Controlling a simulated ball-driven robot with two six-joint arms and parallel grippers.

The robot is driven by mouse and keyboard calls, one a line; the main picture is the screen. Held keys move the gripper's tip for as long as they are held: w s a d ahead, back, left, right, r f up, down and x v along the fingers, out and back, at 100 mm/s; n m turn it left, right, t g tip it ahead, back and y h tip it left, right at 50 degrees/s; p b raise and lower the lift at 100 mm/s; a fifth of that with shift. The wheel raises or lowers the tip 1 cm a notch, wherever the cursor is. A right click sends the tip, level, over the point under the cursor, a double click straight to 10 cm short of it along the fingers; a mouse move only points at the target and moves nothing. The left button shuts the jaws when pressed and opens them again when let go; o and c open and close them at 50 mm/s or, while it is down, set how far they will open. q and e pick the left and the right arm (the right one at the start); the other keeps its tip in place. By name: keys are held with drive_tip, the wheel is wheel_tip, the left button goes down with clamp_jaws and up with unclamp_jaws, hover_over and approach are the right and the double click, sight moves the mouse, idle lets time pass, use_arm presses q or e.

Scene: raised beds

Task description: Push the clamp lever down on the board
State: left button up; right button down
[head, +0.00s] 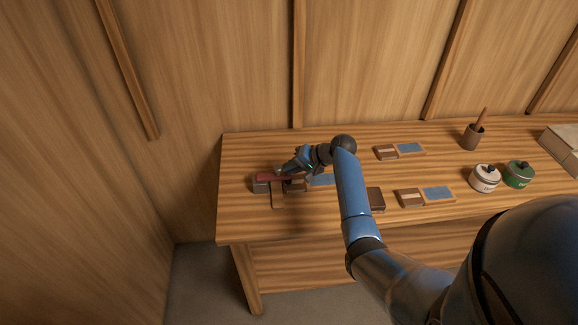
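A clamp with a dark red lever (267,177) sits near the left end of the wooden workbench. The lever lies roughly level over a grey-brown clamp block (261,187). A small brown board (278,201) shows just in front of it. My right gripper (281,172) is at the right end of the lever, at or just above it. Whether it touches the lever, and whether its fingers are open or shut, is too small to tell. The gripper and arm partly hide the clamp's right side. My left gripper is not in view.
The workbench (240,220) also holds brown-and-blue pieces (410,148) (438,193), a dark block (376,199), a brush cup (472,138), a white tin (485,179), a green tin (519,175) and a pale box (562,148). A wooden wall stands close behind.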

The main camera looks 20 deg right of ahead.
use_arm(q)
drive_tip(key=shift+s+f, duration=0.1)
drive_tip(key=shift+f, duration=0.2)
use_arm(e)
drive_tip(key=shift+s+f, duration=0.25)
drive_tip(key=shift+f, duration=0.3)
drive_tip(key=shift+s+f, duration=0.25)
drive_tip(key=shift+f, duration=0.25)
drive_tip(key=r+p, duration=0.2)
drive_tip(key=w+r+p, duration=0.1)
drive_tip(key=r+p, duration=0.1)
drive_tip(key=r, duration=0.1)
drive_tip(key=shift+w+d+r, duration=0.1)
drive_tip(key=shift+w+r, duration=0.05)
drive_tip(key=shift+r, duration=0.1)
use_arm(q)
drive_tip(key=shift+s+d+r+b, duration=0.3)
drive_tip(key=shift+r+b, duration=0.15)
drive_tip(key=shift+b, duration=0.2)
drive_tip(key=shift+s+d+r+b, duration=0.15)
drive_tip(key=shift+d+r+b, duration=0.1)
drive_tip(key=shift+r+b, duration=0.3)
use_arm(e)
drive_tip(key=v, duration=1)
drive_tip(key=shift+s+d, duration=0.3)
drive_tip(key=shift+d, duration=0.05)
